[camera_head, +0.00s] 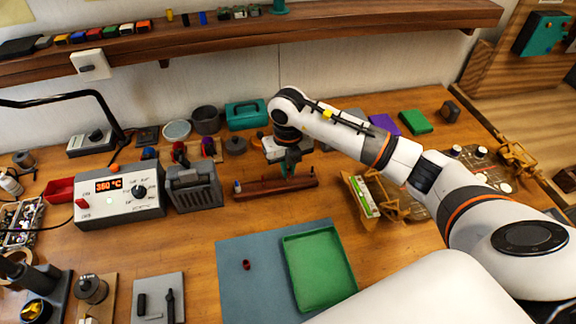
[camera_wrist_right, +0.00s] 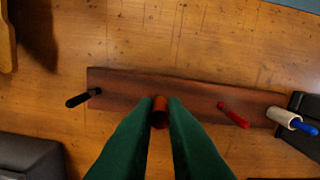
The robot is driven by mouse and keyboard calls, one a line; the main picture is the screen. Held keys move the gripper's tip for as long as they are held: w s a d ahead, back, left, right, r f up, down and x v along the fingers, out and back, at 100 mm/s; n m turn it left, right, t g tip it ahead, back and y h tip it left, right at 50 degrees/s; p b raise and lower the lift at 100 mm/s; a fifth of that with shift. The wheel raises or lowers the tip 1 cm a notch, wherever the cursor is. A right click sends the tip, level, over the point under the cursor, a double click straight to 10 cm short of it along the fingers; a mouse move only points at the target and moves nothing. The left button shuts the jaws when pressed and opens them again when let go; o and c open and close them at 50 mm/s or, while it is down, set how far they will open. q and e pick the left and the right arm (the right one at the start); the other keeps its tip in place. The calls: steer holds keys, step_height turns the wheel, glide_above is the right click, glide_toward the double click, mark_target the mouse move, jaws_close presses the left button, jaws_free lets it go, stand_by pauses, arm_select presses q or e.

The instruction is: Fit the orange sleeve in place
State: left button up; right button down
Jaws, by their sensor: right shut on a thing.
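My right gripper (camera_head: 288,172) is over the middle of a long dark red-brown wooden bar (camera_head: 262,188). In the right wrist view its green fingertips (camera_wrist_right: 161,108) are shut on the small orange sleeve (camera_wrist_right: 160,117). The sleeve is over the bar (camera_wrist_right: 130,86); I cannot tell whether it is on a peg or touches the bar. A black peg (camera_wrist_right: 80,98) sticks out at the bar's left end in this view. A red peg (camera_wrist_right: 234,116) and a white sleeve (camera_wrist_right: 284,117) with a blue tip (camera_wrist_right: 304,128) are on the right. My left gripper is out of view.
A blue-grey mat (camera_head: 236,294) with a green tray (camera_head: 320,268) and a small dark red piece (camera_head: 246,264) lies in front. A grey box (camera_head: 194,188) and a soldering station (camera_head: 118,196) stand left of the bar. A white-green box (camera_head: 362,194) stands to the right.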

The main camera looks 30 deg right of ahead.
steer(key=shift+f+b, duration=0.7)
steer(key=shift+f, duration=0.25)
steer(key=c, duration=1)
jaws_free()
steer(key=shift+r+p, duration=3)
steer(key=shift+r, duration=1.55)
steer(key=shift+f, duration=0.1)
